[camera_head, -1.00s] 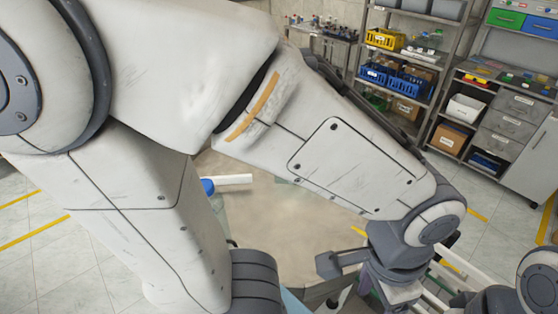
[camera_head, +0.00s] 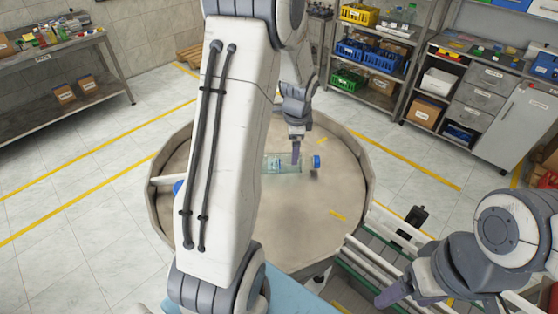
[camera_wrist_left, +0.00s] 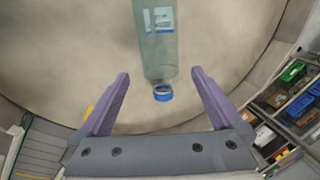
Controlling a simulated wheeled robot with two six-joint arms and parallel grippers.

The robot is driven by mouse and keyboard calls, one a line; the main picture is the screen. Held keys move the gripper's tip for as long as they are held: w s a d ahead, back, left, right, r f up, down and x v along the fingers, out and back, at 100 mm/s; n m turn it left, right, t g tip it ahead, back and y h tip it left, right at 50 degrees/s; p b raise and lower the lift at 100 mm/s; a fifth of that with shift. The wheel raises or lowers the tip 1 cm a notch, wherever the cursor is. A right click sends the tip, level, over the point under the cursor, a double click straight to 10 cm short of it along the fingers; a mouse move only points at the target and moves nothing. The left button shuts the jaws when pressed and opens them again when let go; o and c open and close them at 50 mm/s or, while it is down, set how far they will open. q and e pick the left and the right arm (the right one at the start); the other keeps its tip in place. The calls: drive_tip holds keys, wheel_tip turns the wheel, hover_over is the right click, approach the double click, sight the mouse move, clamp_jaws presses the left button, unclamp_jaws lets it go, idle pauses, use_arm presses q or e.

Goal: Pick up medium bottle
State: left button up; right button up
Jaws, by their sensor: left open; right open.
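A clear bottle (camera_head: 282,164) with a blue cap (camera_head: 316,161) and a small label lies on its side on the round feeder table (camera_head: 335,240). It shows in the left wrist view (camera_wrist_left: 158,45), its cap end towards me. My left gripper (camera_head: 296,158) is open above the bottle near the cap end. In the left wrist view its purple fingers (camera_wrist_left: 160,73) stand apart on either side of the bottle, not touching it in the picture. My right gripper (camera_head: 390,293) is open at the lower right, away from the bottle.
My left arm covers the table's left half; a blue thing (camera_head: 178,187) and a white piece (camera_head: 161,181) show beside it. A raised wall (camera_head: 362,165) rings the table. A rail conveyor (camera_head: 385,262) is at right. Shelves (camera_head: 375,60) stand behind.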

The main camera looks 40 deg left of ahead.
sight(286, 163)
use_arm(q)
drive_tip(key=x, duration=0.2)
drive_tip(key=shift+f, duration=0.35)
drive_tip(key=shift+f+p, duration=0.25)
drive_tip(key=shift+p, duration=0.15)
drive_tip(key=p+x, duration=0.1)
drive_tip(key=x, duration=0.2)
drive_tip(key=shift+a+f, duration=0.2)
drive_tip(key=shift+f, duration=0.05)
drive_tip(key=shift+w+f, duration=0.15)
drive_tip(key=shift+f, duration=0.4)
clamp_jaws()
